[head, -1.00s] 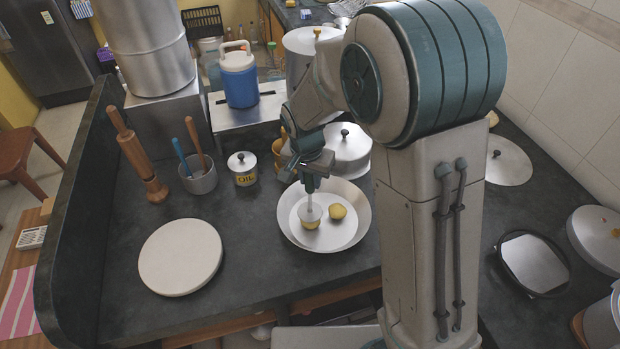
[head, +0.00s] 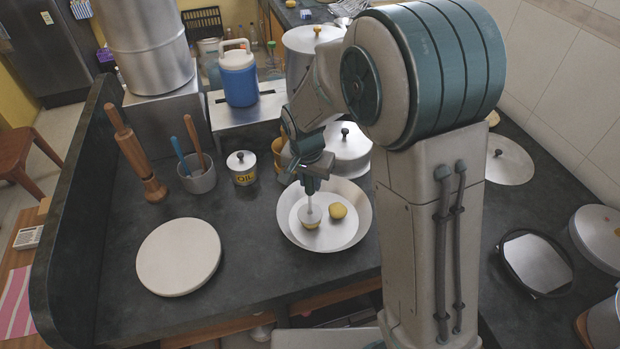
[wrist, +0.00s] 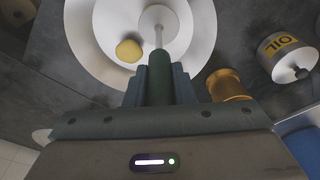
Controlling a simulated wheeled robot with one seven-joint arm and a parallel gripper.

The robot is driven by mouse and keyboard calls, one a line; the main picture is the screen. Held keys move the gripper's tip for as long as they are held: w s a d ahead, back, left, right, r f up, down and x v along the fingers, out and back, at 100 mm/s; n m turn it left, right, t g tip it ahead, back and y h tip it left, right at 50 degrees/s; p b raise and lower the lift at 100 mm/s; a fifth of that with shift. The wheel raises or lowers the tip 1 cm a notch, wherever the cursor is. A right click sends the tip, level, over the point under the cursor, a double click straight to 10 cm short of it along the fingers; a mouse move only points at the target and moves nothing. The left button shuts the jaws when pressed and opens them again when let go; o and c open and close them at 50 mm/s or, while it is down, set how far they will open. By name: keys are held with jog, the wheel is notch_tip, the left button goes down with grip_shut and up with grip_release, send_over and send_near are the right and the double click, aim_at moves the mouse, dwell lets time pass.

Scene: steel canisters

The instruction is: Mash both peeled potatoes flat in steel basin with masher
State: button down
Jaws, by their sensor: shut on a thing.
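The steel basin (head: 355,195) stands on the dark counter and also shows in the wrist view (wrist: 85,50). My gripper (head: 313,172) is above the basin, shut on the masher's dark green handle (wrist: 160,75). The masher's round plate (head: 311,213) points down inside the basin, on top of one yellow potato (head: 311,226), whose lower edge shows beneath it. That potato is hidden in the wrist view. The other potato (head: 338,211) lies whole and rounded in the basin, just right of the masher; in the wrist view it also shows (wrist: 129,50).
A white round board (head: 179,257) lies left of the basin. An oil canister (head: 242,168), a cup with utensils (head: 198,179) and a wooden rolling pin (head: 140,155) stand behind it. A lidded pot (head: 346,150) stands close behind the basin. Counter between board and basin is clear.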

jog(key=shift+f+b, duration=0.5)
jog(key=shift+f, duration=0.15)
jog(key=shift+r+p, duration=0.55)
jog(key=shift+r, duration=0.45)
jog(key=shift+f, duration=0.15)
jog(key=shift+f+b, duration=1.25)
jog(key=shift+r+p, duration=0.5)
jog(key=shift+r, duration=0.35)
jog(key=shift+f, duration=0.15)
